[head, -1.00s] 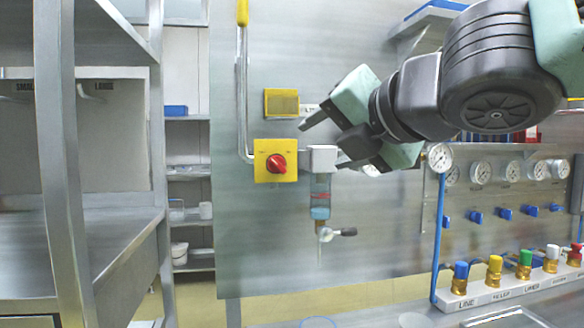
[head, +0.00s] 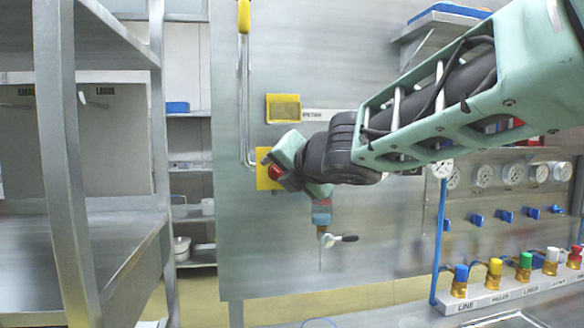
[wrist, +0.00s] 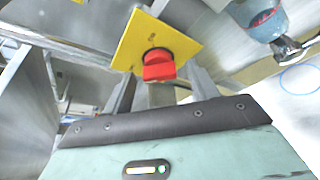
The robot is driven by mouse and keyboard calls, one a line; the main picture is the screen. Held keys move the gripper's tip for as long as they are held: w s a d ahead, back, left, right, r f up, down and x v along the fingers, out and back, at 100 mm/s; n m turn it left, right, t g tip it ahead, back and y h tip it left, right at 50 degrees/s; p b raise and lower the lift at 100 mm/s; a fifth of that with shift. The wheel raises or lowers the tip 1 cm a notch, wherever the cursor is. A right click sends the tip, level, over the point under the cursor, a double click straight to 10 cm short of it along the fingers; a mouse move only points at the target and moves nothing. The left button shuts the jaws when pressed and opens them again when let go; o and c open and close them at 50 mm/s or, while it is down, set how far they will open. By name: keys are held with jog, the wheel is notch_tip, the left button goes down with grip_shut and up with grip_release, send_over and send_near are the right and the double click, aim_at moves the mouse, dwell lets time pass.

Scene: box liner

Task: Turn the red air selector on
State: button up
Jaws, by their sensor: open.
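The red air selector (wrist: 157,67) is a knob on a square yellow plate (wrist: 136,40) fixed to the metal wall panel. In the head view a little of the red selector (head: 275,172) shows beside my gripper (head: 284,168), and the yellow plate (head: 263,181) is mostly covered. In the wrist view my gripper (wrist: 160,85) is open, with one grey finger on either side of the knob. I cannot tell whether either finger touches it. Nothing is held.
A second yellow box (head: 283,107) sits above the selector. A filter bowl (head: 321,212) with a small valve (head: 340,238) hangs below right, close to my gripper. A metal pipe (head: 245,100) runs down at the left. Gauges (head: 483,174) and blue valves (head: 505,215) are at the right.

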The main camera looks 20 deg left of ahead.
jog(key=shift+w+a, duration=0.15)
jog(key=c, duration=1)
jog(key=shift+f, duration=0.1)
